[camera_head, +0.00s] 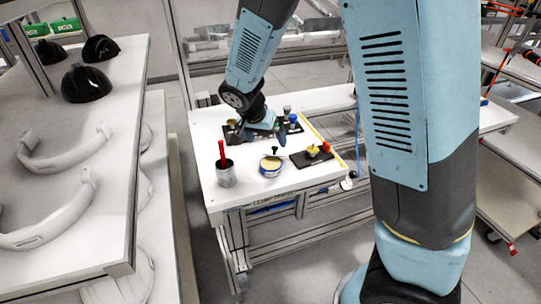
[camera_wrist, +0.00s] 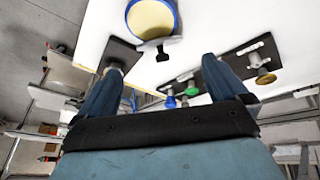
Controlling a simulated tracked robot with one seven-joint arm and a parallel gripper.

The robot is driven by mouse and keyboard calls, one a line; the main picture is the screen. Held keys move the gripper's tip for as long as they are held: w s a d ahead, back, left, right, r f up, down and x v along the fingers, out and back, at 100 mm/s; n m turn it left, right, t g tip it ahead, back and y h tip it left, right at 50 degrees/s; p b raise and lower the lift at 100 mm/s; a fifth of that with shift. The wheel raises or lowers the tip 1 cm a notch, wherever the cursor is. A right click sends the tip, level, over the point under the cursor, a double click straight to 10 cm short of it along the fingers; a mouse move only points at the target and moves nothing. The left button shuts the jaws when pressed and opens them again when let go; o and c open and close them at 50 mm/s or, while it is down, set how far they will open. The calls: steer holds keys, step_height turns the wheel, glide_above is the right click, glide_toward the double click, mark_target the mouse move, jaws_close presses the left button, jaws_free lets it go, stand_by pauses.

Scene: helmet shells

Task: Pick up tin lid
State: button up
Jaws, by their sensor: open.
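A round tin (camera_head: 271,167) with a blue rim and a pale yellow top stands near the front of the white table. I cannot tell whether that top is the tin lid or the contents. In the wrist view the tin (camera_wrist: 152,18) is at the top edge, partly cut off. A small black knobbed piece (camera_head: 275,151) is just behind the tin; it also shows in the wrist view (camera_wrist: 162,52). My gripper (camera_head: 265,132) is behind the tin, over the table's back part. In the wrist view my gripper (camera_wrist: 161,66) has its fingers wide apart with nothing held.
A black board (camera_head: 300,161) with yellow and red knobs lies to the right. Another dark board with several knobbed pieces is under my gripper. Black helmet shells (camera_head: 87,84) sit on the left table.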

mark_target(274, 152)
steer(key=shift+d+x, duration=0.1)
steer(key=shift+x, duration=2.15)
steer(key=shift+d+x, duration=0.15)
steer(key=shift+x, duration=2.15)
steer(key=shift+w+r, duration=0.1)
steer(key=c, duration=0.9)
